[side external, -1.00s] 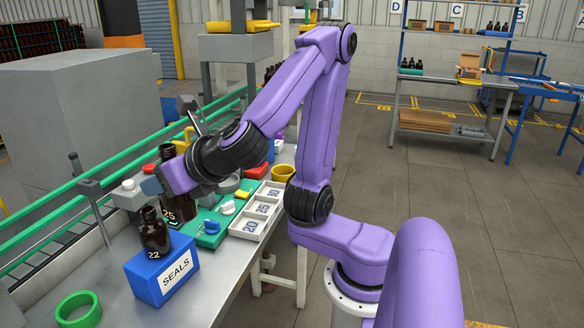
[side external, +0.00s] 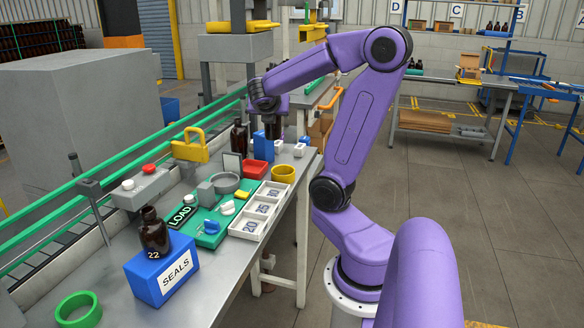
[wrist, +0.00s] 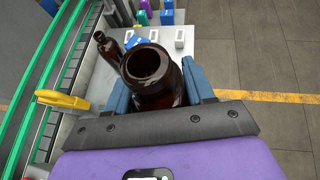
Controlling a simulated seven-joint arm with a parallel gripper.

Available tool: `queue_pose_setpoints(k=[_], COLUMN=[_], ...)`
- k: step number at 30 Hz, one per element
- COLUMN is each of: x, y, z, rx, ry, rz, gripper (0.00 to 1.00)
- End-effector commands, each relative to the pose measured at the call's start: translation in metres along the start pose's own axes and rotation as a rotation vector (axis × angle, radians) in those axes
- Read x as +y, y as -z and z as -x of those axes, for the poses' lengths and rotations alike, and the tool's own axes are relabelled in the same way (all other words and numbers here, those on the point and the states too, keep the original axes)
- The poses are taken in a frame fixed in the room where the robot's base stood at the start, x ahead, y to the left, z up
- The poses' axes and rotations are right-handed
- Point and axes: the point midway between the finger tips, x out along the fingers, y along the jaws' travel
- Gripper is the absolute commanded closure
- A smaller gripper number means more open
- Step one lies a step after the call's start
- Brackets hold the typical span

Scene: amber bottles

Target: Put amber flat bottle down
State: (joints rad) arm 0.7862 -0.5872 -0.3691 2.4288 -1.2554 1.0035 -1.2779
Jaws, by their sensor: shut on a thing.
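My gripper (wrist: 162,82) is shut on a dark amber bottle (wrist: 152,92), with a blue finger on each side of it in the wrist view. I take this to be the amber flat bottle; its open mouth faces the camera, and its lower part is hidden. In the side view my gripper (side external: 274,104) is over the far end of the bench, and the held bottle (side external: 274,126) shows partly below it. I cannot tell whether its base touches the bench.
Another amber bottle (side external: 239,137) stands close by, left of the held one. A bottle marked 22 (side external: 154,232) stands on the blue SEALS box (side external: 163,270). The yellow handle (side external: 188,147) stands further left.

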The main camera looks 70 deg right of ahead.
Motion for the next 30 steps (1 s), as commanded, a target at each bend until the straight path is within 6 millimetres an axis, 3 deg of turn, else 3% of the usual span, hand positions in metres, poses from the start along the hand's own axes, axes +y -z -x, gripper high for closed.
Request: queue_pose_setpoints(k=[3, 11, 21, 30], x=[-0.034, -0.085, -0.085, -0.083], y=[-0.011, -0.024, 0.011, 0.019], z=[-0.019, -0.042, -0.061, -0.069], rx=[-0.002, -0.004, -0.002, -0.007], ry=[0.09, 0.215, 0.216, 0.214], rz=[-0.048, -0.113, -0.106, -0.111], gripper=[0.82, 0.82, 0.82, 0.82])
